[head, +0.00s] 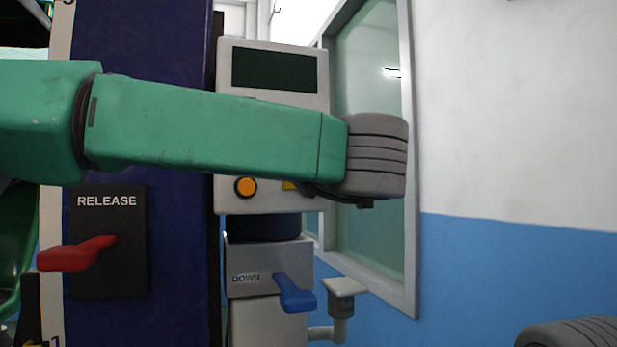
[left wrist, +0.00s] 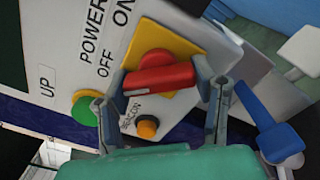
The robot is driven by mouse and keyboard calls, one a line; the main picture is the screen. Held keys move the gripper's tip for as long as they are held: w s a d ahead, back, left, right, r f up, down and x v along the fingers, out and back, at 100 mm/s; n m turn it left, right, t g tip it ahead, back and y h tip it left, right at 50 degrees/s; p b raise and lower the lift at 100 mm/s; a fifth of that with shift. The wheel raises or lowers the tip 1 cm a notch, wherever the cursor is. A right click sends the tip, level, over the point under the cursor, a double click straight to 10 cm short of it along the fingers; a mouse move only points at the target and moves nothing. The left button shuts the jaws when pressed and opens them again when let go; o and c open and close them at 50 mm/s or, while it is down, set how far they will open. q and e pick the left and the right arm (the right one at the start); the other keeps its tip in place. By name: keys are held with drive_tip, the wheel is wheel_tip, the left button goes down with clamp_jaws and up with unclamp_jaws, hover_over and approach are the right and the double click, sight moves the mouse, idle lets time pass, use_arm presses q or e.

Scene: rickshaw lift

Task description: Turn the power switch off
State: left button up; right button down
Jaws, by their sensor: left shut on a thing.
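The power switch (left wrist: 160,80) is a red handle on a yellow plate (left wrist: 182,50) with a round red base, on a grey control box. POWER, OFF and ON labels are printed beside it in the left wrist view. My left gripper (left wrist: 163,76) is shut on the red handle, one finger at each end. I cannot tell which label the handle points to. In the head view my left arm crosses the control box (head: 272,112), hiding the switch and the fingers. Only a grey part of my right arm shows at the lower right; its gripper is out of view.
An orange button (head: 246,187) marked BEACON and a green button (left wrist: 87,112) sit close to the switch. A blue lever (head: 294,293) marked DOWN is below the box. A red lever (head: 75,255) is on the black RELEASE panel (head: 108,285). A window is to the right.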

use_arm(q)
drive_tip(key=shift+f, duration=0.4)
drive_tip(key=o, duration=1.2)
drive_tip(key=shift+w+a, duration=0.1)
drive_tip(key=shift+w, duration=0.05)
drive_tip(key=shift+c, duration=0.2)
drive_tip(key=shift+s+d+r, duration=0.2)
drive_tip(key=shift+s, duration=0.25)
drive_tip(key=v, duration=1.1)
drive_tip(key=shift+f, duration=0.15)
